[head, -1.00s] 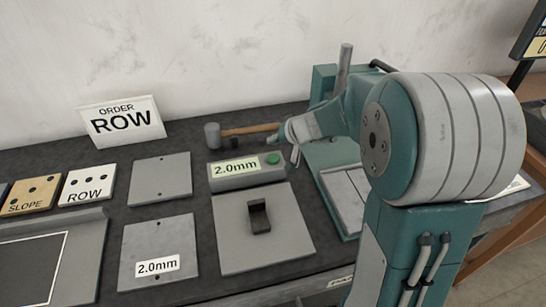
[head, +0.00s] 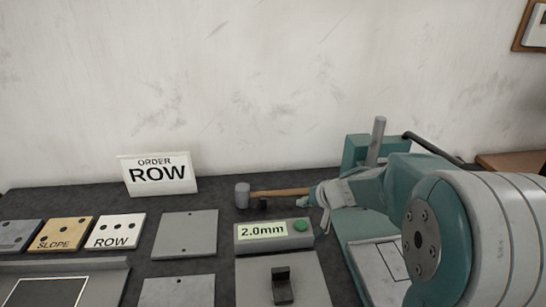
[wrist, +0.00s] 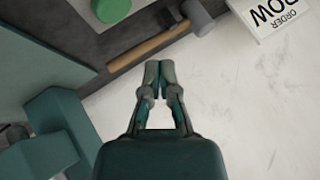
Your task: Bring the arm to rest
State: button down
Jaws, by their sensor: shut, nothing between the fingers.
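My gripper (wrist: 160,75) shows in the wrist view with its two fingers together and nothing between them. In that view it hangs in front of the pale wall, clear of the hammer. In the head view my arm reaches in from the right, folded over the right side of the bench. Its far end lies near the hammer handle and the green button; the fingers are too small to make out clearly there.
A hammer (head: 277,193) lies behind the 2.0mm box (head: 263,236) with its green button (head: 301,226). A teal press-like fixture (head: 363,152) stands close to my arm. The ORDER ROW sign (head: 158,175), ROW tile (head: 115,239) and grey plates stand left. Open space lies above the bench.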

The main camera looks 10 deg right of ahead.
jog(key=s+a+r+n+g+h, duration=0.1)
jog(key=s+a+r, duration=0.15)
jog(key=s, duration=0.45)
jog(key=s+a+r+n+g, duration=0.1)
jog(key=s+r, duration=0.3)
jog(key=s, duration=0.3)
jog(key=s+d+r+h, duration=0.1)
jog(key=s+d+h, duration=0.2)
jog(key=s, duration=1.1)
jog(key=shift+s+d+r+h, duration=0.15)
jog(key=shift+s+d+h, duration=0.1)
jog(key=shift+h, duration=0.45)
jog(key=shift+a, duration=0.1)
